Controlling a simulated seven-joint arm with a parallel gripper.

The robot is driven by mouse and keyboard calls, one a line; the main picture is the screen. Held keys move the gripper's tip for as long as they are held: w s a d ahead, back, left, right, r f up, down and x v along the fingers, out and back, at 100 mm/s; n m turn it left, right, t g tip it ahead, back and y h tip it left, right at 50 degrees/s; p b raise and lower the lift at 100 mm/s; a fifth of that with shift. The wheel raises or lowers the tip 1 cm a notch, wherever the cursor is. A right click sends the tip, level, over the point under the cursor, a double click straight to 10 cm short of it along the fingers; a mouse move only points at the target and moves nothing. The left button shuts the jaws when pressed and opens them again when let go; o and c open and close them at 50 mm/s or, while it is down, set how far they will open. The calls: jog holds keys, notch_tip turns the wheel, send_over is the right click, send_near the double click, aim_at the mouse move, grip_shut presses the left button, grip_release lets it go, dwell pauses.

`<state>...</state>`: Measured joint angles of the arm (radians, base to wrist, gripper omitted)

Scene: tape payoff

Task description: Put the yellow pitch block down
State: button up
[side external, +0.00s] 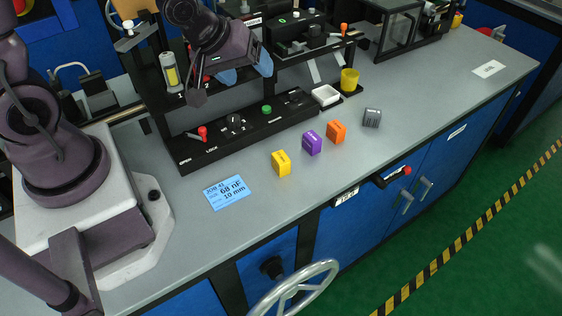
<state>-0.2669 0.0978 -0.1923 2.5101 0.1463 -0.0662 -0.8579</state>
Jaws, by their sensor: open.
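The yellow pitch block (281,163) stands on the grey bench top, at the left end of a loose row of blocks. My gripper (246,71) is open, with its two blue fingertips apart and nothing seen between them. It is above the black rack, behind and well clear of the yellow block. A blue job card (227,192) reading 68 nF and 10 mm lies on the bench to the left of the yellow block.
Purple (312,143), orange (336,131) and grey (372,117) blocks stand to the right of the yellow one. The black control panel (210,148) with a red lever (203,132) lies behind. A white tray (325,95) and yellow cup (349,81) stand further right. The front bench strip is clear.

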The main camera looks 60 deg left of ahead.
aim_at(275, 160)
jog(key=d+f+n+t+h, duration=0.1)
jog(key=f+n, duration=0.3)
jog(key=d+f+n+t+h, duration=0.1)
jog(key=d+f+n, duration=0.1)
jog(key=f+n, duration=0.2)
jog(key=d+f+n+t+h, duration=0.1)
jog(key=f+n, duration=0.3)
jog(key=f, duration=0.2)
jog(key=shift+s+d+f, duration=0.2)
jog(key=shift+s+f, duration=0.05)
jog(key=n, duration=0.3)
jog(key=s+d+f+n+t, duration=0.1)
jog(key=n, duration=0.1)
jog(key=s+d+f+n+t, duration=0.1)
jog(key=n, duration=0.2)
jog(key=shift+n, duration=0.3)
jog(key=n, duration=0.2)
jog(key=s+n+t+y, duration=0.1)
jog(key=n, duration=0.1)
jog(key=shift+d+n+t, duration=0.1)
jog(key=shift+n+t, duration=0.2)
jog(key=shift+n, duration=0.1)
jog(key=shift+w+f+n, duration=0.25)
jog(key=shift+w+n, duration=0.05)
jog(key=shift+w, duration=0.15)
jog(key=shift+x, duration=3.15)
